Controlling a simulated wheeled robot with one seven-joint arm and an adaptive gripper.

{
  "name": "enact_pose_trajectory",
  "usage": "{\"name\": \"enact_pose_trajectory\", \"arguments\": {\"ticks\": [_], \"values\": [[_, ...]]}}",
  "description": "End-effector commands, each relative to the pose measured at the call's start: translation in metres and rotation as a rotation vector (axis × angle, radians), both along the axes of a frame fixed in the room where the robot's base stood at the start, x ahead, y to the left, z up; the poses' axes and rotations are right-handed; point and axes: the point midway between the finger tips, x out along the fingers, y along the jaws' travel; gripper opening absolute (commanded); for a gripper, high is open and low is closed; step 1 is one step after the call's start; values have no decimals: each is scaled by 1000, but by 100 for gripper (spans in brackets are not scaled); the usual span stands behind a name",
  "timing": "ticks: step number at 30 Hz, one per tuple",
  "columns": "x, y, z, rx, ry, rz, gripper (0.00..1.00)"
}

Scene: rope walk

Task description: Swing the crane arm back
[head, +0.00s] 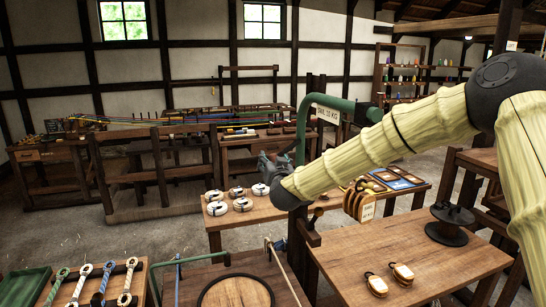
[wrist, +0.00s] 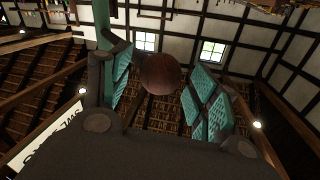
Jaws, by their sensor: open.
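The crane arm (head: 340,102) is a green bent tube in the middle of the head view, rising behind my gripper and bending right, with a white load plate (head: 328,115) below its top. The green tube also shows at the upper left of the wrist view (wrist: 105,22). My gripper (head: 268,163) is beside the tube's lower left end. In the wrist view its teal-padded fingers (wrist: 165,88) are apart, with a dark brown round knob (wrist: 159,74) between them. Gaps show on both sides of the knob.
A wooden pulley block (head: 358,203) shows below my arm. A table (head: 445,265) at right carries small blocks and a dark spool (head: 450,225). White coils (head: 242,204) lie on the middle table. A tray of rope pieces (head: 100,285) is at lower left. Open floor lies at left.

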Motion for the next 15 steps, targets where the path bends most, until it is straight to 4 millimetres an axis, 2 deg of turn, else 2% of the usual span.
{"name": "enact_pose_trajectory", "arguments": {"ticks": [6, 15], "values": [[16, 2, 1, 1, 1, 0, 61], [19, 3, 0, 1, 0, 0, 61]]}}
